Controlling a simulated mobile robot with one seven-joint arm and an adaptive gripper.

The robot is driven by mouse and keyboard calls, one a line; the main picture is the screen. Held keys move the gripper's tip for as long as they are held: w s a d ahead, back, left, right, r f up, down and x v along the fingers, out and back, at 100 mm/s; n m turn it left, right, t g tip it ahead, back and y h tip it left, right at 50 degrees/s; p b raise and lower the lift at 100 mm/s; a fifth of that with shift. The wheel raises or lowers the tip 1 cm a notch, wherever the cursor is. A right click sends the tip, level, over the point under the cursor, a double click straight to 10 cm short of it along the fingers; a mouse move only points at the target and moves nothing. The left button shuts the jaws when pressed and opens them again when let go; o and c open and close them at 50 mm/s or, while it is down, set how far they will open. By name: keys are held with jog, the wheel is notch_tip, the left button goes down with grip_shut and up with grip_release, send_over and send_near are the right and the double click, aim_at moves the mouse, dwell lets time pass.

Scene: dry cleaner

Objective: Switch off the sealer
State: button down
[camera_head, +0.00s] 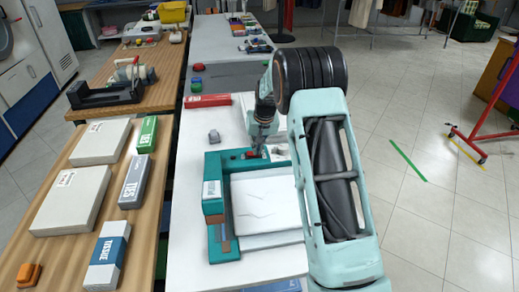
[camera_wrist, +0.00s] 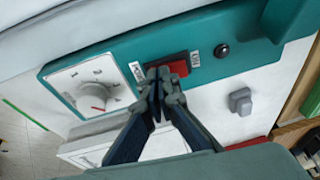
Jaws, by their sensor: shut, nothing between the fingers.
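The sealer (camera_head: 213,165) is a teal frame around a white bed on the white table. Its panel shows in the wrist view (camera_wrist: 260,58), with a red rocker switch (camera_wrist: 181,67) between two small white labels and a white dial (camera_wrist: 88,88) with a red mark to the left. My gripper (camera_wrist: 160,76) is shut and empty, its tips at the left end of the switch and hiding part of it. I cannot tell whether they touch it or which way the rocker is tipped. In the head view my gripper (camera_head: 256,148) is at the sealer's far edge by the switch.
A small grey object (camera_head: 214,136) lies just beyond the sealer; a red box (camera_head: 207,100) lies farther back. The left wooden counter holds white boxes (camera_head: 101,142) and tissue boxes (camera_head: 107,256). Open tiled floor (camera_head: 440,215) lies to the right.

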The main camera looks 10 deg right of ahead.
jog(key=shift+a+r, duration=0.15)
jog(key=shift+a, duration=0.15)
jog(key=shift+r, duration=0.15)
jog(key=r, duration=0.1)
jog(key=r+p, duration=0.1)
jog(key=r, duration=0.1)
jog(key=r+p, duration=0.1)
jog(key=shift+d+r, duration=0.2)
jog(key=shift+d, duration=0.2)
jog(key=s+d+r+b, duration=0.1)
jog(key=s+d+r, duration=0.2)
jog(key=r, duration=0.5)
jog(key=shift+r, duration=0.2)
